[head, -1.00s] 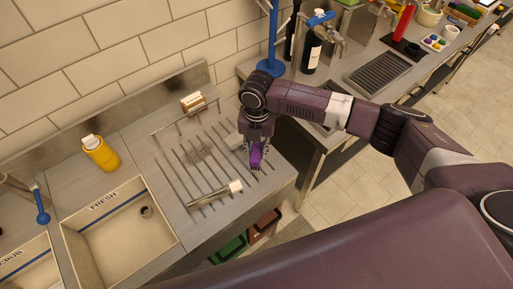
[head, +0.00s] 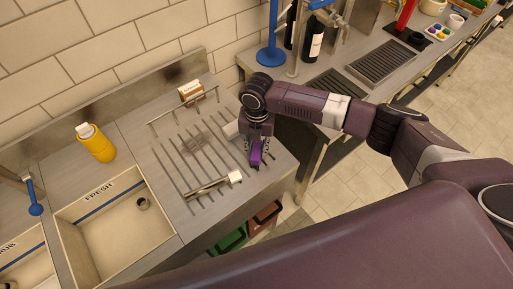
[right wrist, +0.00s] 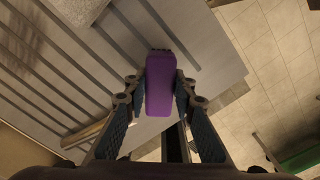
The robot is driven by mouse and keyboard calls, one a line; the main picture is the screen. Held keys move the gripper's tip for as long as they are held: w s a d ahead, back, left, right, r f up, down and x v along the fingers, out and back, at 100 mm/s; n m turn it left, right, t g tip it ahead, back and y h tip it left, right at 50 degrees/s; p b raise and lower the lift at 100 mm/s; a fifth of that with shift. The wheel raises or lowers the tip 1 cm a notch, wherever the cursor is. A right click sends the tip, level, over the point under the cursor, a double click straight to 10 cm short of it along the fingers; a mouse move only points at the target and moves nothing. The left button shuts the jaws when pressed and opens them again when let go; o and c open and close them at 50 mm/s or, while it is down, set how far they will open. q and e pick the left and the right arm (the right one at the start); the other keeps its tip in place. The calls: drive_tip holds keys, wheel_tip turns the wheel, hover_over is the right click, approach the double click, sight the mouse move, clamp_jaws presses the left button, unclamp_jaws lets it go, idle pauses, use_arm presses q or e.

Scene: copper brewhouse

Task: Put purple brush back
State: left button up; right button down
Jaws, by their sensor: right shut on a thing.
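The purple brush (head: 256,156) is in my right gripper (head: 257,149), above the right part of the grooved drainboard (head: 181,168). In the right wrist view the purple brush (right wrist: 160,86) sits between the two fingers of my right gripper (right wrist: 160,92), which is shut on it. Its purple block faces that camera, with a dark end at the far side. Whether the brush touches the board, I cannot tell. My left gripper is out of view.
A pale grey block (head: 230,131) is beside my gripper. A yellow bottle (head: 95,143) stands left, behind the FRESH sink (head: 100,191).

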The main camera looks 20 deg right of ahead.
drive_tip(key=shift+f, duration=0.35)
drive_tip(key=c, duration=1.9)
unclamp_jaws()
drive_tip(key=shift+c, duration=0.2)
drive_tip(key=o, duration=0.6)
drive_tip(key=shift+c, duration=0.2)
